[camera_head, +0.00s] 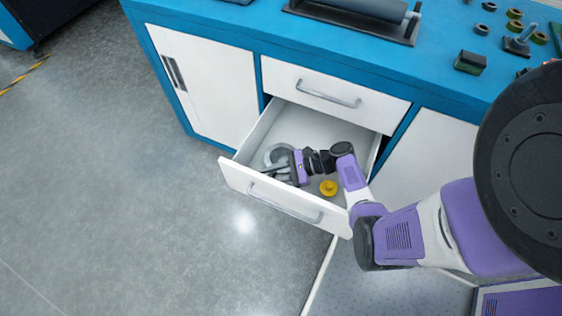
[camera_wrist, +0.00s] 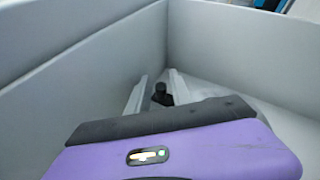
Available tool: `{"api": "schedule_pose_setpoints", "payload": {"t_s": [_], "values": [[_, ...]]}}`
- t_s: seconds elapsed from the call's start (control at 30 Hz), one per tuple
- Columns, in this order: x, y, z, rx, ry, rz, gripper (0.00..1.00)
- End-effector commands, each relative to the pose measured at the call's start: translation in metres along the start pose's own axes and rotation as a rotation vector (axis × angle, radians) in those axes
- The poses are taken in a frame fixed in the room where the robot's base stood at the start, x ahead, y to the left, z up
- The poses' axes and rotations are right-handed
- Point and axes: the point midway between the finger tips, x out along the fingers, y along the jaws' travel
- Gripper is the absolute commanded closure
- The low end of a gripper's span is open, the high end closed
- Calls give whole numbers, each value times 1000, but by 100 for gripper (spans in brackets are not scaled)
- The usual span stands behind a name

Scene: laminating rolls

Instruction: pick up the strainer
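A grey, round, ring-like thing (camera_head: 279,151), which looks like the strainer, lies in the open drawer near its left side. My gripper (camera_head: 277,168) is down inside the drawer right at it and hides part of it. In the wrist view my two pale fingers (camera_wrist: 158,92) stand apart. A small black knob-like piece (camera_wrist: 161,95) shows between them, close to the right finger. I cannot tell whether it belongs to the strainer or whether the fingers touch it.
The open drawer (camera_head: 240,178) has walls close around my gripper. A closed drawer (camera_head: 325,90) is above. The blue worktop (camera_head: 235,30) bears a roller device (camera_head: 360,20) and several small items. Floor at left is clear.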

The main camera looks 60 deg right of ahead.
Motion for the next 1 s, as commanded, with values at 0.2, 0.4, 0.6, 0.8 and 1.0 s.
{"api": "schedule_pose_setpoints", "payload": {"t_s": [0.2, 0.4, 0.6, 0.8, 1.0], "values": [[2, 0, 0, 0, -1, 0, 74], [2, 0, 0, 0, -1, 0, 100], [1, 0, 0, -1, -1, 0, 100], [1, 0, 1, -1, -1, 0, 100], [-2, -2, 10, -2, -1, 0, 100]]}}
